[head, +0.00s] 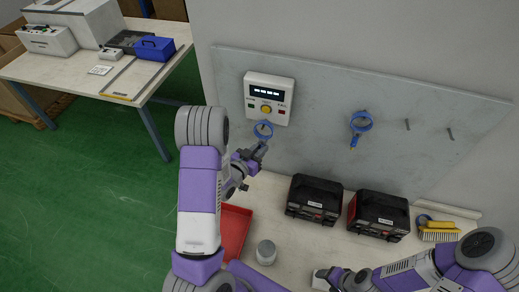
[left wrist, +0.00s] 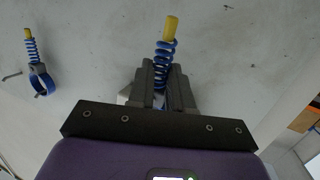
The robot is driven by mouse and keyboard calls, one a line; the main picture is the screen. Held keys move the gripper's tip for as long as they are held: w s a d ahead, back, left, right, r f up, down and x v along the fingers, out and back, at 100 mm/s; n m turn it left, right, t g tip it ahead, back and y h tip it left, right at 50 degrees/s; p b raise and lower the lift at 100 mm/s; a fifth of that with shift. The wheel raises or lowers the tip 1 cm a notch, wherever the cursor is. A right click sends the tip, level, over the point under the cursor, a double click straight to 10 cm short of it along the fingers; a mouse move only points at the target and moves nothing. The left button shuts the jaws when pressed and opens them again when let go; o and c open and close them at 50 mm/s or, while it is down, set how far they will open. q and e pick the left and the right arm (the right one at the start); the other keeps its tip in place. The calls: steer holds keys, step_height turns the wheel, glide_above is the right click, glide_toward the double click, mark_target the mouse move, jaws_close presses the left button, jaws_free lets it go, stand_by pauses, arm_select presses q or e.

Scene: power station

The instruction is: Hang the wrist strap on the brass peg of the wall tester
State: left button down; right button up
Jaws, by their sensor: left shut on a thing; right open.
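The wall tester (head: 268,97) is a white box with a dark display and a yellow button, mounted on the grey wall panel. My left gripper (head: 258,152) is just below it, shut on the wrist strap. My right gripper (head: 341,279) is open, low over the bench.
Another blue strap (head: 361,123) hangs on the panel to the right; it also shows in the left wrist view (left wrist: 38,78). Bare pegs (head: 407,124) are further right. Two black-red cases (head: 314,199), a red tray (head: 234,232), a metal can (head: 266,252) and a yellow brush (head: 438,233) occupy the bench.

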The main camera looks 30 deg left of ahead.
arm_select(q)
steer(key=c, duration=1)
jaws_free()
steer(key=shift+o, duration=0.2)
steer(key=shift+s, duration=0.1)
arm_select(e)
steer(key=shift+f+b, duration=0.6)
steer(key=shift+f, duration=0.05)
arm_select(q)
steer(key=s+r, duration=0.1)
steer(key=s, duration=0.6)
steer(key=shift+s+a, duration=0.15)
steer(key=shift+a, duration=0.15)
steer(key=shift+r, duration=0.1)
